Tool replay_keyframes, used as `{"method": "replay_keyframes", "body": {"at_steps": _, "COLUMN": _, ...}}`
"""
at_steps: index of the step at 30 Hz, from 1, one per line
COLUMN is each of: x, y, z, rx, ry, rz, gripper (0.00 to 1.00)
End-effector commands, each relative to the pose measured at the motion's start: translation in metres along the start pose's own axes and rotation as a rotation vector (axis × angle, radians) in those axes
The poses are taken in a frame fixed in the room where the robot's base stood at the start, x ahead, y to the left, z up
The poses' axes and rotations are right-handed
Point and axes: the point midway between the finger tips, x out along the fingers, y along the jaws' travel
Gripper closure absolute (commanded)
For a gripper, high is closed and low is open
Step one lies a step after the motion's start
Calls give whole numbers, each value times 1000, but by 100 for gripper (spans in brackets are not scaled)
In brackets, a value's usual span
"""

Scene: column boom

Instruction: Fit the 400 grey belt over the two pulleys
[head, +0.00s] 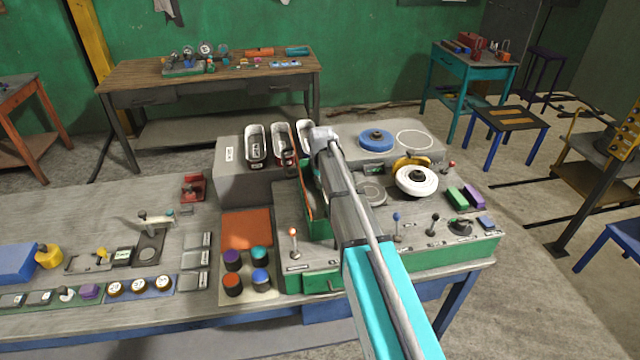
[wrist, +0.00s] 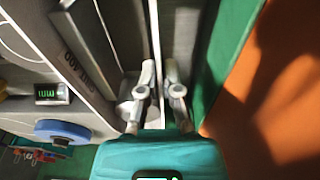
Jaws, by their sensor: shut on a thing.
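My gripper shows in the wrist view (wrist: 161,92), its two fingers close together on a thin grey strip (wrist: 156,35) that looks like the edge of the grey belt. A dark grey band lettered with 400 (wrist: 80,55) lies beside it; I cannot tell whether this is the belt's side. In the head view my arm hides the fingertips and most of what they hold. A white disc with a dark hub (head: 417,181) and a flat grey disc (head: 371,193) sit on the green-sided machine (head: 425,256); which discs are the two pulleys is unclear.
Trays (head: 255,147) with dark loops stand behind the machine, left of my arm. A blue disc (head: 376,140) rests at the back. Several levers (head: 396,219) stand along the machine's front. An orange mat (head: 246,229) and coloured knobs (head: 232,260) lie to the left.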

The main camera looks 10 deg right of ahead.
Motion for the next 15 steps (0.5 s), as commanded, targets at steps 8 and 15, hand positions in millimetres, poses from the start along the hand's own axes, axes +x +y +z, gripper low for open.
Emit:
{"method": "replay_keyframes", "body": {"at_steps": 8, "x": 12, "y": 0, "z": 2, "rx": 0, "ry": 0, "rz": 0, "gripper": 100}}
{"method": "replay_keyframes", "body": {"at_steps": 15, "x": 14, "y": -1, "z": 2, "rx": -1, "ry": 0, "rz": 0, "gripper": 100}}
